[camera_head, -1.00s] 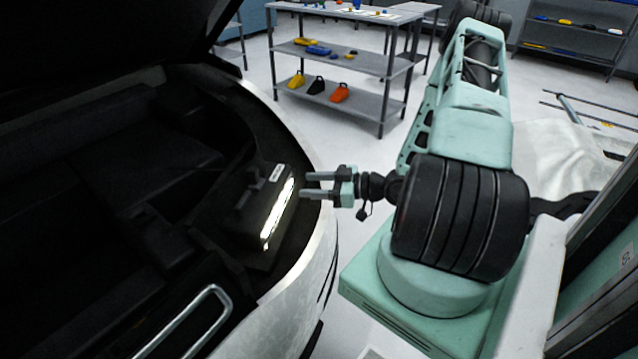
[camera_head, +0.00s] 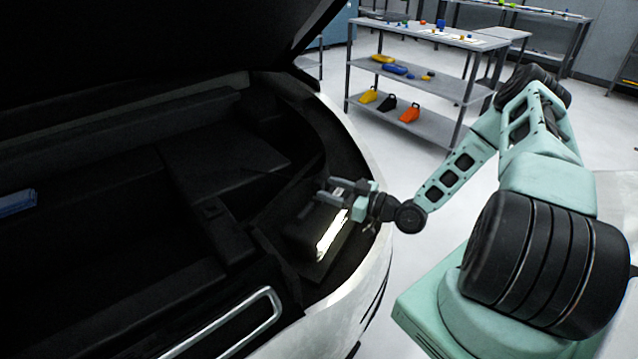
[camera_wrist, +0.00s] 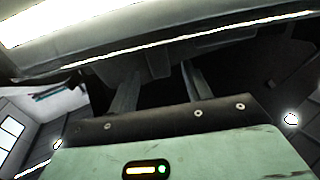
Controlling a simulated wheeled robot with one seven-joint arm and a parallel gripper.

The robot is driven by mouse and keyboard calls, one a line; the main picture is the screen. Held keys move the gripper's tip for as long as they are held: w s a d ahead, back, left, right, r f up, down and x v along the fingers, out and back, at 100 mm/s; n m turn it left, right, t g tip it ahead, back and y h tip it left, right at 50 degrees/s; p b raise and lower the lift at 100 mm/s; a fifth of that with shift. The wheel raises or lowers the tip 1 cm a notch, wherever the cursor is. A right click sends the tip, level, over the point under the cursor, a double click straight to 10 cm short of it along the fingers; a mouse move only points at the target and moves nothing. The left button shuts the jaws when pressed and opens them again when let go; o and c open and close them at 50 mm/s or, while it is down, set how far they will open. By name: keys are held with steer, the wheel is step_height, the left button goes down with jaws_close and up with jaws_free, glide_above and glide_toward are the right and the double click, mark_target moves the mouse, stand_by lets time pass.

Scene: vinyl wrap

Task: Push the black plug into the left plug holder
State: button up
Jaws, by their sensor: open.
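My gripper (camera_head: 325,191) is open, reaching over the car's rim above the dark block with the lit white strip (camera_head: 332,235). In the wrist view its two fingers (camera_wrist: 160,82) stand apart. A dark blocky piece (camera_wrist: 155,62) shows between and beyond the fingertips; it may be the black plug, but I cannot tell it from its dark surroundings. I see nothing clearly held. I cannot make out the left plug holder in either view.
The pale car rim (camera_head: 375,165) curves just below my wrist. A raised dark lid (camera_head: 150,40) hangs over the bay. A silver loop handle (camera_head: 250,315) lies at the front, and a blue object (camera_head: 17,202) at far left. A grey shelf (camera_head: 430,120) stands behind.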

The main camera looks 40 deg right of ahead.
mark_target(319, 181)
steer(key=shift+x, duration=2.15)
jaws_close()
steer(key=shift+r+p, duration=0.65)
steer(key=shift+r, duration=0.05)
steer(key=shift+r+p, duration=2.3)
steer(key=shift+r, duration=1.1)
steer(key=shift+a, duration=0.1)
